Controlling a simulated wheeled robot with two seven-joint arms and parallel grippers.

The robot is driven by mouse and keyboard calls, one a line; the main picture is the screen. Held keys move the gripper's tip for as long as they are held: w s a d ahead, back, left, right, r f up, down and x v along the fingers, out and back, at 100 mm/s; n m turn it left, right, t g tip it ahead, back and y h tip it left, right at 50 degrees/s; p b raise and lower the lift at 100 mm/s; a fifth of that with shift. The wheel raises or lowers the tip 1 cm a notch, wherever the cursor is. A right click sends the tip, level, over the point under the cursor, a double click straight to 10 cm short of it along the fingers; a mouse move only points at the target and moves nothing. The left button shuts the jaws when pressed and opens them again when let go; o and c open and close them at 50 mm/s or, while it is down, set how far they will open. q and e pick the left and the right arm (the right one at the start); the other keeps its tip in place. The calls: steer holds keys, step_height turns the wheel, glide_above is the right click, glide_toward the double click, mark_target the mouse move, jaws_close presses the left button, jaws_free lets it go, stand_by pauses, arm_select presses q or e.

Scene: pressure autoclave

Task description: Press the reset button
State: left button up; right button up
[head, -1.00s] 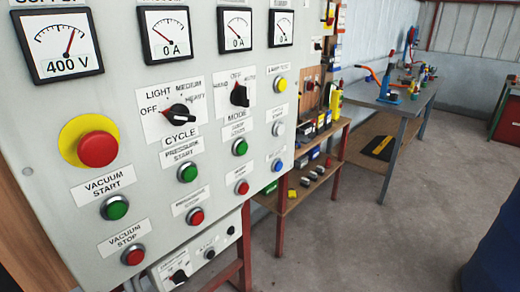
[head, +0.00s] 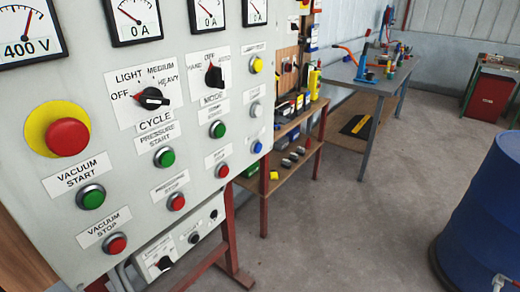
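A grey control panel (head: 110,215) fills the left of the head view, seen at a slant. In its right column are a yellow button (head: 256,65), a white button (head: 256,110) and a blue button (head: 257,147). The small labels above them are too blurred to read, so I cannot tell which is the reset button. A large red mushroom button (head: 67,137) on a yellow disc is at the left.
Green buttons and red buttons, such as vacuum stop (head: 115,244), sit close together on the panel. A shelf (head: 290,175) and a workbench (head: 370,82) stand beyond it. A blue barrel (head: 485,215) is at the right. The floor between is clear.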

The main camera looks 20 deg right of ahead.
jaws_close()
stand_by(1.3)
